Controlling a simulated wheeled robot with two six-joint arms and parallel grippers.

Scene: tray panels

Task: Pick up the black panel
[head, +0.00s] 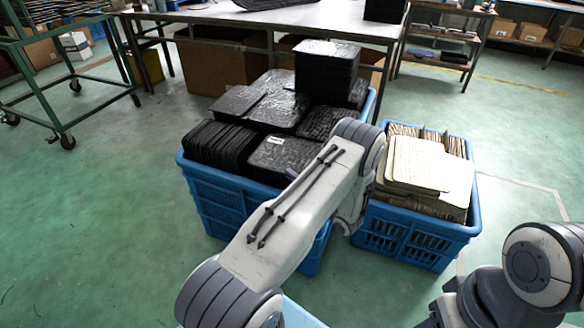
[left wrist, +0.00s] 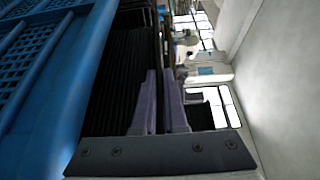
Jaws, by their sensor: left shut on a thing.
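Black panels fill the left blue crate (head: 222,200) in the head view. Some stand on edge in a row (head: 218,145), others lie flat, and a tall stack (head: 327,72) rises at the back. My left arm reaches across the crate's front right and hides part of it, along with most of my left gripper. In the left wrist view, the left gripper (left wrist: 161,100) is close against dark panel edges (left wrist: 128,85), shut on a thin dark panel whose outline is hard to make out. My right gripper is out of view; only part of my right arm shows.
A second blue crate (head: 418,232) with beige cardboard panels (head: 418,163) stands to the right. A workbench (head: 265,17) is behind the crates, and a green cart (head: 55,75) is at the left. The green floor (head: 90,220) at left is clear.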

